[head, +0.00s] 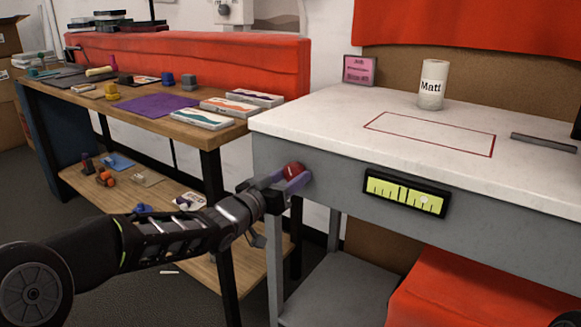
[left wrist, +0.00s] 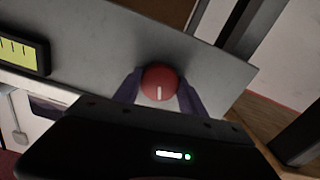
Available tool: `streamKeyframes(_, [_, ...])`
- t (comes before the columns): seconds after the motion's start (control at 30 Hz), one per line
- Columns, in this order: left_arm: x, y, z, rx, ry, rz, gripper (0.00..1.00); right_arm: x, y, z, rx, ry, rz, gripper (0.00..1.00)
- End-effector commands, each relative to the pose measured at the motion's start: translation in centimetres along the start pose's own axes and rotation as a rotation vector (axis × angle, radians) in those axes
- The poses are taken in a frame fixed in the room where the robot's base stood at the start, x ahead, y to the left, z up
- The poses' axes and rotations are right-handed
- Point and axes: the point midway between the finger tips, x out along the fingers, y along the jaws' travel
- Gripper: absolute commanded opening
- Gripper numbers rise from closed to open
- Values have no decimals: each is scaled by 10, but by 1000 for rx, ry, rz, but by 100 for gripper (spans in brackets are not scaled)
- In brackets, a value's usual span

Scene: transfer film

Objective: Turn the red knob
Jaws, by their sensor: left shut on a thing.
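The red knob (head: 293,171) sits on the grey front panel of the white-topped table, near its left end. My left gripper (head: 287,180) is shut on it, with one purple finger on each side. In the left wrist view the knob (left wrist: 160,83) lies between the two fingers (left wrist: 159,92), and its white mark points down toward the gripper body. A yellow-green gauge (head: 405,193) with dark ticks is set in the same panel, right of the knob. Part of the gauge (left wrist: 22,55) shows in the left wrist view. My right gripper is not in view.
The white tabletop (head: 330,118) holds a jar labelled "Matt" (head: 432,86), a pink card (head: 360,70) and a grey bar (head: 543,142). A wooden workbench (head: 135,122) with small items stands at left. A red cloth (head: 470,290) lies below the table.

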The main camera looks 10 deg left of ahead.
Motion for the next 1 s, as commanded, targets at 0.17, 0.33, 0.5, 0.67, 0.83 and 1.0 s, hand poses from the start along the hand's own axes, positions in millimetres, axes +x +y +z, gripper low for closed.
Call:
streamKeyframes(0.17, [0,0,-4,-169,-4,-2,8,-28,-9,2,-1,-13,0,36])
streamKeyframes(0.33, [0,1,-4,-331,-3,-2,8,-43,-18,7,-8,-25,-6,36])
streamKeyframes(0.5, [0,1,-4,-493,-2,-2,8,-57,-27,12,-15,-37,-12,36])
streamKeyframes(0.67, [0,1,-3,-642,-3,-2,8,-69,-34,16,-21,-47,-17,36])
streamKeyframes(0.83, [0,1,-2,-777,-3,-2,8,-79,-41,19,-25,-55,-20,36])
streamKeyframes(1.0, [0,1,-2,-875,-2,-2,8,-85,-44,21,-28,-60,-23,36])
